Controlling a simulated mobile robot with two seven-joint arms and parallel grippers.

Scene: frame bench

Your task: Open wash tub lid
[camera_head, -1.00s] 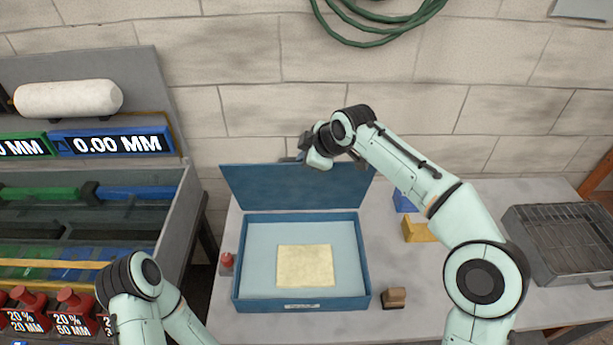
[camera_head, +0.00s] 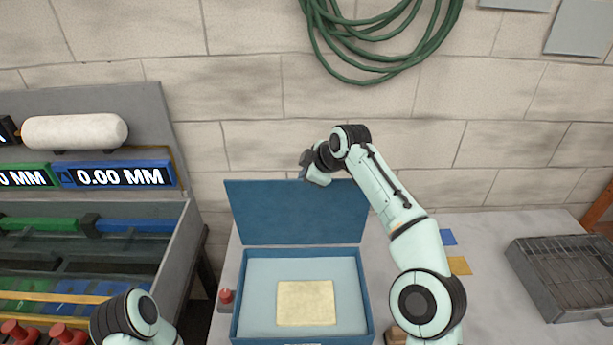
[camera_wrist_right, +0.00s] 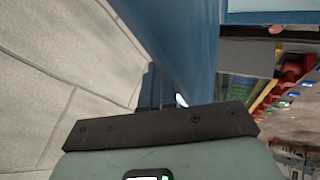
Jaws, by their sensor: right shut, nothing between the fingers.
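The wash tub is a shallow blue box (camera_head: 235,300) on the bench with a pale inside and a cream sheet (camera_head: 306,302) on its floor. Its dark blue lid (camera_head: 290,212) stands up along the tub's back edge, open. My right gripper (camera_head: 304,172) is shut with nothing in it, at the lid's upper edge; I cannot tell whether it touches. In the right wrist view the blue lid (camera_wrist_right: 190,50) rises close beyond the gripper's dark body, and the fingers are mostly hidden. My left arm shows at the bottom left, but its gripper is out of view.
A block wall (camera_head: 250,90) with a hanging green hose (camera_head: 385,45) stands behind the bench. A grey rack with a wire grid (camera_head: 565,275) is at the right. A machine with rollers and displays (camera_head: 115,174) is at the left. A small red object (camera_head: 225,297) sits left of the tub.

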